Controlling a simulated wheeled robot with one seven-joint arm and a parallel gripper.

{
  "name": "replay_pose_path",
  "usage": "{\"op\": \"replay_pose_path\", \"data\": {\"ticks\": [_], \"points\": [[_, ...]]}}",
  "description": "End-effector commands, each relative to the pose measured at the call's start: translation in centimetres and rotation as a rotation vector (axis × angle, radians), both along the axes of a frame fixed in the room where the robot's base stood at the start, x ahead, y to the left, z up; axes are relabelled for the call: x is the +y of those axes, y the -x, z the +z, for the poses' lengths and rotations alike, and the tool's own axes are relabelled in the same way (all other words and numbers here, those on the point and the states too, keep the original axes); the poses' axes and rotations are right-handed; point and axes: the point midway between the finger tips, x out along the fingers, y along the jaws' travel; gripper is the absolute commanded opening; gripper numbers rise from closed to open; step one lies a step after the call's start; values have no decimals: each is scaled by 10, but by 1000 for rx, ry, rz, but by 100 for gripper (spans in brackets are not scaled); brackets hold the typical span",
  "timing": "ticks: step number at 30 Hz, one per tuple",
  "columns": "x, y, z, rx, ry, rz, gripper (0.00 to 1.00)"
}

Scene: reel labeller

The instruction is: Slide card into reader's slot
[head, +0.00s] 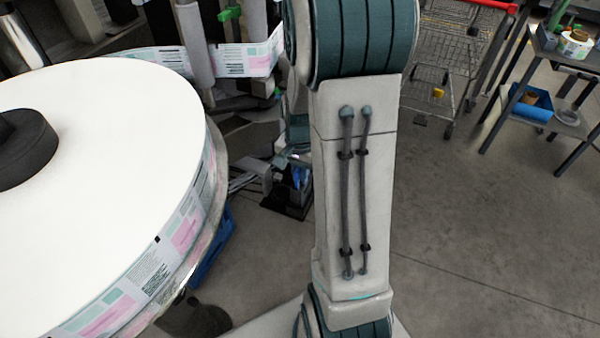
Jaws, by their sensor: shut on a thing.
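My arm fills the middle of the head view, and its far end shows small and partly hidden just left of the forearm. My gripper (297,171) is there, pointing down and shut on a small blue thing, which I take for the card (298,180). Directly below and around it is a dark, box-like unit (285,200), perhaps the reader. Its slot cannot be made out. Whether the card touches the unit or is in it cannot be told at this size.
A large white label reel (120,120) with a black hub (25,148) fills the left. A printed label web (245,62) runs behind it. A wire cart (445,60) and a shelf with a blue bin (530,102) stand at right. The floor (480,220) there is clear.

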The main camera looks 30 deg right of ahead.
Motion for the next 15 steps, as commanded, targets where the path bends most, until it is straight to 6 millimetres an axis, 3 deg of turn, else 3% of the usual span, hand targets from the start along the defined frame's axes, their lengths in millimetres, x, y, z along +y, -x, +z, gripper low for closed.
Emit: {"op": "replay_pose_path", "data": {"ticks": [14,15], "points": [[-4,0,6,0,0,0,0],[-4,0,6,0,0,0,17]]}}
